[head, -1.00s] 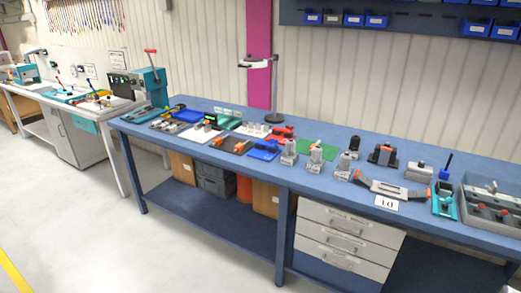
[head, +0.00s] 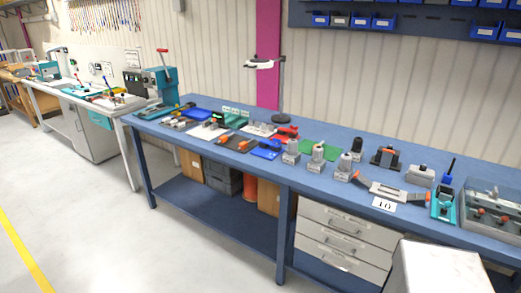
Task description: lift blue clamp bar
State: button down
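No part is clearly recognizable as the blue clamp bar at this size. A small blue fixture (head: 266,149) lies on the blue workbench (head: 330,183), near the middle of its row of parts. I cannot tell whether either one carries the bar. My gripper is not in view.
A grey-topped white block at the bottom right hides part of the bench's underside; I cannot tell what it is. A clear-walled box (head: 490,210) stands at the bench's right end. A lamp (head: 266,64) rises at the back. The floor (head: 120,235) at left is open.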

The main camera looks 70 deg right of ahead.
aim_at(269, 142)
jog(key=u, duration=0.5)
jog(key=k, duration=1.65)
jog(key=z, duration=1.15)
jog(key=i, duration=0.85)
jog(key=u, duration=0.15)
